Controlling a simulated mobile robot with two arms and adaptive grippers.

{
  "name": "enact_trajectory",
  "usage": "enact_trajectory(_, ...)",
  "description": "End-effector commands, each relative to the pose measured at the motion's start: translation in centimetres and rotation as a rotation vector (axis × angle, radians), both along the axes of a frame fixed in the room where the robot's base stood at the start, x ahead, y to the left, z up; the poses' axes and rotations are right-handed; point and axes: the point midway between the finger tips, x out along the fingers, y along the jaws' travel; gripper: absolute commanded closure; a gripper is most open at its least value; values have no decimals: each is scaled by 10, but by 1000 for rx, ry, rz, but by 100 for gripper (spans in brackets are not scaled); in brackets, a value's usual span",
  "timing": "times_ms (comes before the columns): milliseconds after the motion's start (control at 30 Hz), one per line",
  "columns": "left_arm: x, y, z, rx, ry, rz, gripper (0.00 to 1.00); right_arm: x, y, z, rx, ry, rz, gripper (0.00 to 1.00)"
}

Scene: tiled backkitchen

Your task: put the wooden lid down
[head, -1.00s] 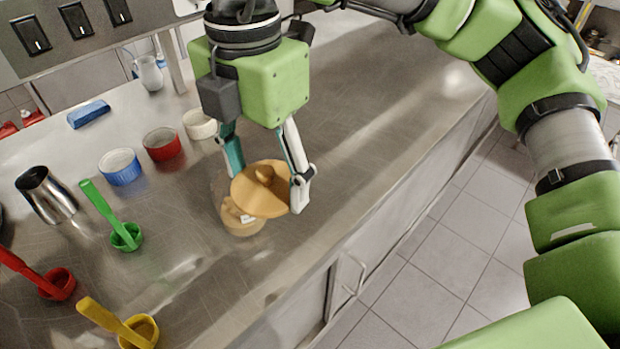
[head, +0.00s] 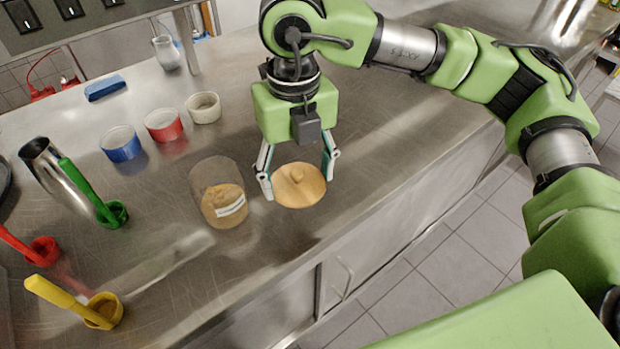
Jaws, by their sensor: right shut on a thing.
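The glass jar (head: 220,190) stands open, with brown contents and a white label. My left gripper is not in view.
White (head: 203,108), red (head: 163,126) and blue (head: 121,144) ramekins stand behind the jar. Green (head: 112,214), red (head: 43,251) and yellow (head: 103,311) scoops and a metal cup (head: 50,170) are at left. The counter (head: 370,135) is bare right of the lid.

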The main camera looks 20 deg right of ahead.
Motion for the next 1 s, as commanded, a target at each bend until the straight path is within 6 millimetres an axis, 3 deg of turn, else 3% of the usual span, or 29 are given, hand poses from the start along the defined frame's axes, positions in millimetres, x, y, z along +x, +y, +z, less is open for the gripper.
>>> enact_trajectory(133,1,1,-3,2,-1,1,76,33,-20,-18,0,2,-8,54)
enact_trajectory(200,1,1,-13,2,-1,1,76,43,-26,-36,-1,3,-6,54)
enact_trajectory(400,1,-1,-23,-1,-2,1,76,64,-38,-63,-1,1,-4,54)
enact_trajectory(667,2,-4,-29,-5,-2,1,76,74,-44,-76,0,0,-4,54)
enact_trajectory(867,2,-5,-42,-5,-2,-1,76,75,-45,-106,0,1,-2,54)
enact_trajectory(1000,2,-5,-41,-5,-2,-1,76,75,-45,-107,0,0,-2,54)
